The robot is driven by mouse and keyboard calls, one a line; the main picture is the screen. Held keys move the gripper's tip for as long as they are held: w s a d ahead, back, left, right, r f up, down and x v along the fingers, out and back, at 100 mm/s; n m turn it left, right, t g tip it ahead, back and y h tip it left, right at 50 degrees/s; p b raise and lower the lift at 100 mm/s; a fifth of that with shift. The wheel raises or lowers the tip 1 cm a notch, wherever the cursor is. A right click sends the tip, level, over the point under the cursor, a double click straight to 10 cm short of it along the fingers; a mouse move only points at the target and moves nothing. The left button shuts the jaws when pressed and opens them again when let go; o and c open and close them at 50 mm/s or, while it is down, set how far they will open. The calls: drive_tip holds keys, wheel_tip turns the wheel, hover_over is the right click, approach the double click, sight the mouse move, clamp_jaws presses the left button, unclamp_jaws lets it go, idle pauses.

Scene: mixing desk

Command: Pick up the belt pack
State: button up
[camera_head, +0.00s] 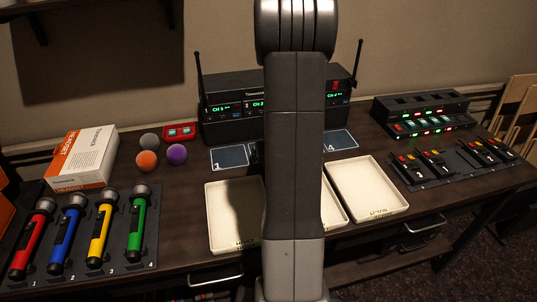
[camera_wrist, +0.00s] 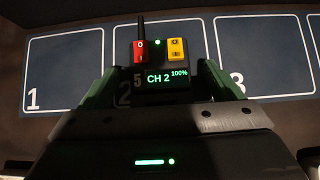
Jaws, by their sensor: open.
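A dark belt pack (camera_wrist: 165,86) shows in the wrist view, with a red button, a yellow button, a short antenna and a green "CH 2 100%" display. The number 5 is on its face. It is at the blue square marked 2 (camera_wrist: 124,52). My gripper (camera_wrist: 160,78) is open, with one green finger on each side of the pack. I cannot tell whether the fingers touch it. In the head view my arm hides the gripper and most of the area around the pack.
Cream trays (camera_head: 235,183) and (camera_head: 368,160) stand in front of the squares. A radio base unit (camera_head: 232,128) is behind. Several packs (camera_head: 410,172) lie in holders at right, below a charger (camera_head: 420,112). Coloured microphones (camera_head: 98,236), balls (camera_head: 147,160) and a headset box (camera_head: 85,160) are at left.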

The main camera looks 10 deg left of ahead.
drive_tip(key=shift+w+a+f, duration=0.1)
drive_tip(key=shift+w+f, duration=0.15)
drive_tip(key=shift+c, duration=0.4)
drive_tip(key=c, duration=1.1)
drive_tip(key=shift+c, duration=0.2)
drive_tip(key=shift+r, duration=0.15)
